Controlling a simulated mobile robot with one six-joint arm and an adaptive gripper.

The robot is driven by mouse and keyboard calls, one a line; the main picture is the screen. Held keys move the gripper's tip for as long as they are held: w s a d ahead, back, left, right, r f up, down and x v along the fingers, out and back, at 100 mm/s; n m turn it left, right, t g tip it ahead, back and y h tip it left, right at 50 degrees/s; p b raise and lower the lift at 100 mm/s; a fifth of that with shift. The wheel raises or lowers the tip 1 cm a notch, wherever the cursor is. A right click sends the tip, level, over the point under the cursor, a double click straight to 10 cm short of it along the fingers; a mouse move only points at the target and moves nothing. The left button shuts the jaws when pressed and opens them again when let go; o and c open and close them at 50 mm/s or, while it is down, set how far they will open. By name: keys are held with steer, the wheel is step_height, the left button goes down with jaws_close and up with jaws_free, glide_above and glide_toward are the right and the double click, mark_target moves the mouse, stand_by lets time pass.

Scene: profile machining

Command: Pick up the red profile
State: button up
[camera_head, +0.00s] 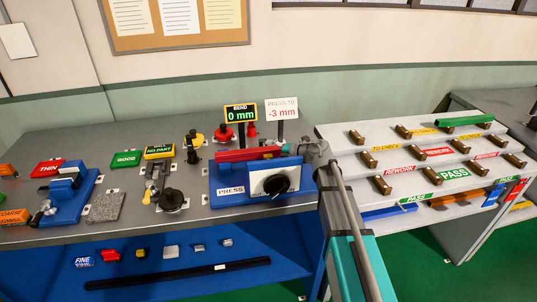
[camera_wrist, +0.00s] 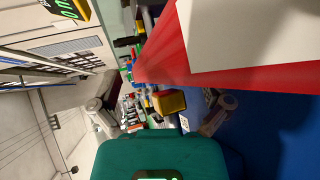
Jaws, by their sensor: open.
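The red profile (camera_head: 245,154) lies lengthwise along the top of the blue press fixture (camera_head: 214,178), above its white plate and black knob. It shows large and close at the upper right of the wrist view (camera_wrist: 165,55), partly covered by a white panel. My gripper (camera_head: 314,150) is at the right end of the press, close to the profile's right end. In the wrist view my gripper (camera_wrist: 160,113) has its fingers spread apart, with nothing held between them. Whether a finger touches the profile cannot be told.
Signs on the press read "BEND 0 mm" (camera_head: 240,112) and "PRESS TO -3 mm" (camera_head: 282,109). A stepped rack (camera_head: 345,160) stands at right, with a green profile (camera_head: 465,120) on top. A clamp fixture (camera_head: 70,200) and small gauges stand at left. A black bar (camera_head: 180,276) lies on the lower shelf.

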mark_target(269, 149)
steer(key=shift+x, duration=0.75)
jaws_close()
stand_by(0.4)
steer(key=shift+r, duration=0.15)
step_height(269, 149, up, 10)
steer(key=p, duration=0.9)
steer(key=shift+p, duration=0.4)
stand_by(0.3)
